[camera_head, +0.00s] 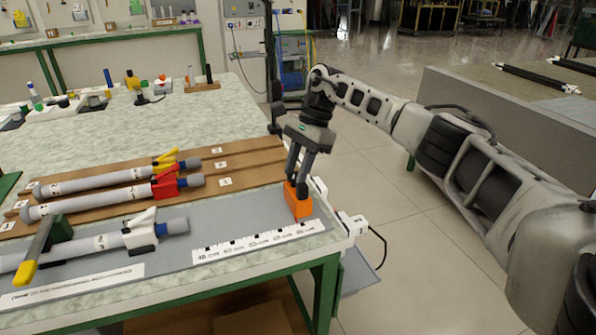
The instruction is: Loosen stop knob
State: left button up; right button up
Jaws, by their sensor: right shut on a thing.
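The orange stop (298,204) stands at the right end of the grey bench fixture, beside the white measuring scale (258,242). My right gripper (299,186) comes down from above, and its dark fingertips are at the top of the orange stop. It is shut on the stop knob, which is mostly hidden between the fingertips. Whether the knob has turned cannot be told. My left gripper is not in view.
A grey rod (95,246) with a white clamp (139,232) lies on the fixture at left, near a green lever with a yellow tip (25,273). Two more rods, with red (165,184) and yellow clamps, lie on wooden boards behind. Open floor lies right of the bench.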

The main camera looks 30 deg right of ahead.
jog(key=n+g+b, duration=0.1)
jog(key=n, duration=0.1)
jog(key=shift+w+a+n, duration=0.1)
jog(key=shift+w+n, duration=0.05)
jog(key=shift+n, duration=0.15)
jog(key=shift+w+n+g+h+b, duration=0.1)
jog(key=shift+n+g+h+b, duration=0.3)
jog(key=shift+n, duration=0.8)
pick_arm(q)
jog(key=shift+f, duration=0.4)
pick_arm(e)
jog(key=shift+n, duration=0.3)
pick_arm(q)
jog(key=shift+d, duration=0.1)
pick_arm(e)
jog(key=shift+r, duration=0.1)
jog(key=o, duration=1)
jog(key=shift+c, duration=0.2)
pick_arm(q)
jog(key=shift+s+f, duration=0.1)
